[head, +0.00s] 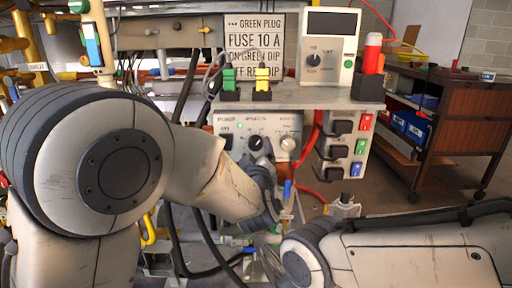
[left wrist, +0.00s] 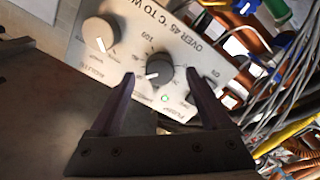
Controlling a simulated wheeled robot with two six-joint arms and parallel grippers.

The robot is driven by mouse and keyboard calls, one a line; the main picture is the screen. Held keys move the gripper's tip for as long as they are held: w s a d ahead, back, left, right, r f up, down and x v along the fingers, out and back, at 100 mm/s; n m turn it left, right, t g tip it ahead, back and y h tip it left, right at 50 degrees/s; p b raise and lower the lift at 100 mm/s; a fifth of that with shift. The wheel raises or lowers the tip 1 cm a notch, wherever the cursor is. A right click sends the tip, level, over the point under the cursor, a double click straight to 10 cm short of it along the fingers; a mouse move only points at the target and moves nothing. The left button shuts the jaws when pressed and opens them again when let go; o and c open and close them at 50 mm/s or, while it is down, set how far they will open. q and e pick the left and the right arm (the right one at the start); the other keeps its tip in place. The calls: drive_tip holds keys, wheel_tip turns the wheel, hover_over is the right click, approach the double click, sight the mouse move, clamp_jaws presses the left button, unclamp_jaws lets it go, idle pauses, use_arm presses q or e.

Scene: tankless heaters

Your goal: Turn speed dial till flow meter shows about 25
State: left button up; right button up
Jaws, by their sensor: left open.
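A pale control panel (head: 275,124) is in the middle of the head view, with a dark dial (head: 256,142) and a lighter knob (head: 288,143). In the left wrist view the dark dial (left wrist: 159,70) has a white pointer mark and lies in the gap between my open left fingertips (left wrist: 160,80). I see no clear contact. In the head view my left gripper (head: 263,172) is just below the dial, partly hidden by my own arm. Which dial is marked speed is too small to tell. No flow meter reading is legible. My right gripper is not visible.
A box with a black, blank display (head: 332,22) and its own dial (head: 313,61) stands on the shelf (head: 300,97). Hoses and cables hang close to my left arm. A brown cart (head: 461,121) stands right.

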use_arm(q)
drive_tip(key=s, duration=0.7)
drive_tip(key=shift+s+p, duration=0.3)
drive_tip(key=shift+p, duration=0.1)
